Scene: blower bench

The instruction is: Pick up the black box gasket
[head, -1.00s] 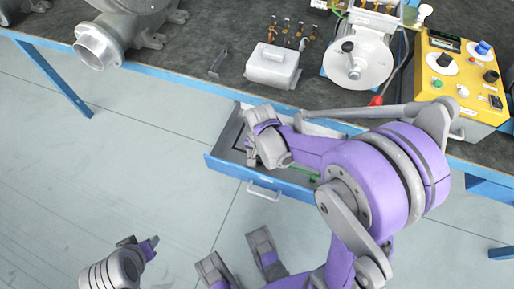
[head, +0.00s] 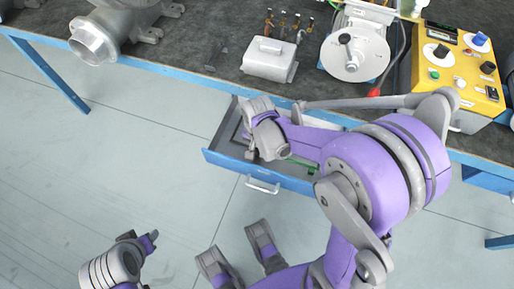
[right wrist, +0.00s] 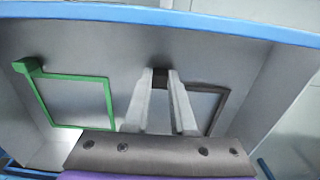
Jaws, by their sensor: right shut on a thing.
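The black box gasket (right wrist: 216,95) is a dark rectangular frame in the open drawer, right of centre in the right wrist view. My right gripper (right wrist: 163,78) is shut on its upper left corner, with a dark piece showing between the fingertips. The gasket appears to lie flat against the drawer floor. In the head view my right gripper (head: 262,150) reaches down into the drawer and hides much of the gasket. My left gripper (head: 146,240) is low at the left, away from the bench; its jaws are unclear.
A green gasket (right wrist: 108,90) lies in the same drawer, left of my fingers. The blue drawer (head: 225,163) stands open below the bench edge. A grey metal box (head: 270,63), a round crank machine (head: 352,60) and a yellow control panel (head: 455,85) stand on the bench.

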